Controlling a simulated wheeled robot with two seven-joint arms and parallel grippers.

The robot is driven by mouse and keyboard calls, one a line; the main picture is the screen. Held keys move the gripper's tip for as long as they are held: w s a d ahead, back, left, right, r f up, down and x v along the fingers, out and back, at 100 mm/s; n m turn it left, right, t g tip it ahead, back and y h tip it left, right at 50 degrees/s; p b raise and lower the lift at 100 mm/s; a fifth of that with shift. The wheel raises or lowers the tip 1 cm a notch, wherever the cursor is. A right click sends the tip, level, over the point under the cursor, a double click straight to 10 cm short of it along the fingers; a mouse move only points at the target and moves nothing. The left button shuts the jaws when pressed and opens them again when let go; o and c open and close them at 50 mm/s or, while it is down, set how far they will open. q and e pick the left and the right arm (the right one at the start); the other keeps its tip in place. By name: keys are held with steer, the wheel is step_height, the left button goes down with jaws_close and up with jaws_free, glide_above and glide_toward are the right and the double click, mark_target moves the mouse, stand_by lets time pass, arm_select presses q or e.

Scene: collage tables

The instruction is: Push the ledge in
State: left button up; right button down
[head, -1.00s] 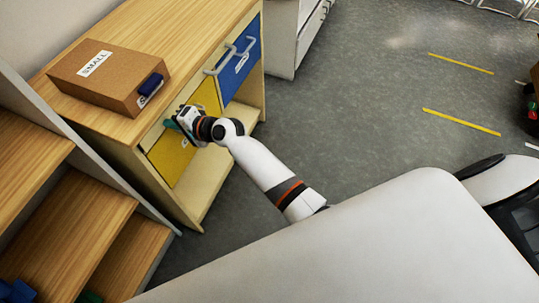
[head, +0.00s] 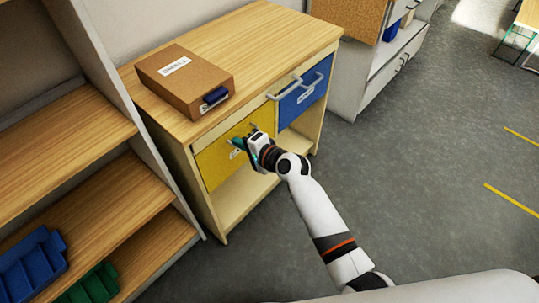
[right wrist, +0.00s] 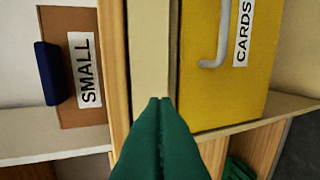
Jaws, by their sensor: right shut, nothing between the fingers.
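No part is plainly marked as a ledge. The cabinet has a yellow drawer front (head: 217,165) labelled CARDS, which also shows in the right wrist view (right wrist: 215,90) with its grey handle. A blue drawer front (head: 303,98) with a grey handle is to its right. A pale rail (right wrist: 150,50) runs between the wooden top and the yellow front. My right gripper (head: 237,143) is at the yellow front, near its upper part. Its green fingers (right wrist: 158,100) are shut and empty; whether they touch the cabinet I cannot tell. My left gripper is not in view.
A brown box (head: 180,75) labelled SMALL sits on the cabinet's wooden top (head: 255,40). A shelf unit (head: 65,150) stands at left, with a blue tray (head: 32,265) and a green tray (head: 92,285). Grey floor (head: 420,150) is open at right.

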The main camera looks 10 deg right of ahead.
steer(key=v, duration=0.8)
steer(key=s+d+f+n+g+h, duration=0.25)
steer(key=s+f, duration=0.25)
steer(key=f, duration=0.6)
steer(key=s+d+f+n+g+h, duration=0.15)
steer(key=s+d+f, duration=0.3)
steer(key=f, duration=0.65)
steer(key=s+d+f+n+g+h, duration=0.15)
steer(key=s+f, duration=0.35)
steer(key=f, duration=0.6)
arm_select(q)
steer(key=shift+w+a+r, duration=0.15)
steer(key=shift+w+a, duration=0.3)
arm_select(e)
steer(key=s+d+f+n+g+h, duration=0.1)
steer(key=s+d+f+n, duration=0.1)
steer(key=s, duration=0.8)
steer(key=s+d+f+n+g+h, duration=0.1)
steer(key=s+d+f+n+g, duration=0.1)
steer(key=s+d+f, duration=0.2)
steer(key=s+d+f+n+g+h, duration=0.1)
steer(key=s+f, duration=0.7)
steer(key=s, duration=0.8)
steer(key=d+n+h, duration=0.1)
steer(key=d+n, duration=0.1)
steer(key=d, duration=0.1)
steer(key=shift+g, duration=0.35)
